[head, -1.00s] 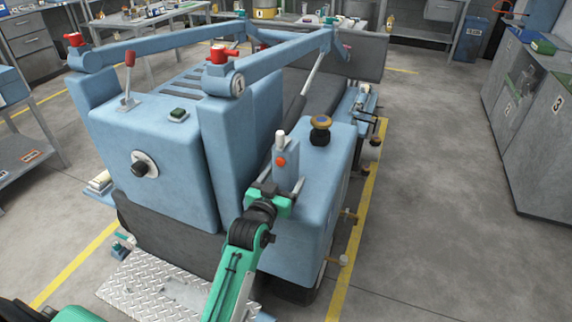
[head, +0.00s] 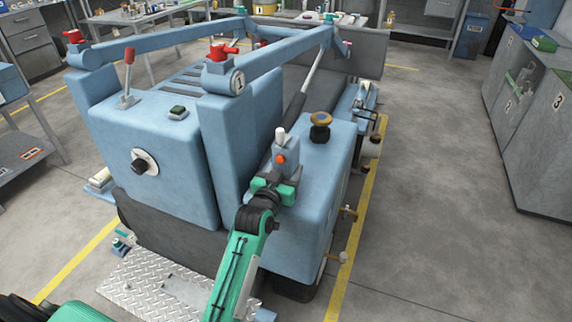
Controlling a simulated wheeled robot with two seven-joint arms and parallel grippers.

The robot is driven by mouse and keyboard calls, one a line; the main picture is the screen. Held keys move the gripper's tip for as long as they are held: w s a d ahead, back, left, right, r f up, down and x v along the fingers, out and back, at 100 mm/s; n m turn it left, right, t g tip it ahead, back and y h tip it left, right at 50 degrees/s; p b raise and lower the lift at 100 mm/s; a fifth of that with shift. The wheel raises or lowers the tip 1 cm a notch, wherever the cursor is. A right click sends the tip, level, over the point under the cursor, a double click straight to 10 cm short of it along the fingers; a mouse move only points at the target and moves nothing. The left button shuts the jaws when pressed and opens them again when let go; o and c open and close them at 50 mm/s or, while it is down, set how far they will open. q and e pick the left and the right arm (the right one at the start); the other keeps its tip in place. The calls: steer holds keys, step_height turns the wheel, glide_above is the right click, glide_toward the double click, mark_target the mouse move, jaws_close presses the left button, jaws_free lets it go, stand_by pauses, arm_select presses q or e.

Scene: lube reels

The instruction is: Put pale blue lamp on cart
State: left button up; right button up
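A small pale blue block (head: 285,152) with a white knob on top and an orange round spot on its face stands upright on the blue side console (head: 325,160); it may be the lamp. My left gripper (head: 274,182), green and dark grey, is at the block's near lower side. Its green jaws are apart, one toward each side of the block's base. The fingertips are partly hidden, so I cannot tell whether they touch or grip it. No separate cart is clear; the large pale blue machine (head: 160,150) fills the middle. My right gripper is out of view.
A black knob with a yellow top (head: 320,128) stands right of the block. A pale blue bar (head: 290,50) slopes above, behind it. Grey numbered bins (head: 530,130) stand at the right. The floor (head: 440,200) between is open.

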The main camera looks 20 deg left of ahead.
mark_target(286, 136)
arm_select(q)
steer(key=shift+r, duration=0.7)
step_height(286, 136, up, 11)
steer(key=shift+f+p, duration=0.1)
steer(key=shift+p, duration=0.3)
step_height(286, 136, up, 7)
steer(key=shift+r, duration=0.4)
steer(key=s+f+p, duration=0.4)
steer(key=s+f, duration=0.2)
steer(key=s, duration=0.4)
steer(key=s+d+f+p, duration=0.1)
steer(key=s+f+p, duration=0.4)
steer(key=s, duration=0.5)
step_height(286, 136, down, 2)
steer(key=shift+s+d+y, duration=0.25)
steer(key=shift+s+y, duration=0.05)
steer(key=shift+s, duration=0.1)
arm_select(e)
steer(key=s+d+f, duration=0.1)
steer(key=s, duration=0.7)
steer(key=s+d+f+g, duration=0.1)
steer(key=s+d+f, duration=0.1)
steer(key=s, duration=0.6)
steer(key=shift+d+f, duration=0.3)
arm_select(q)
steer(key=shift+w, duration=0.1)
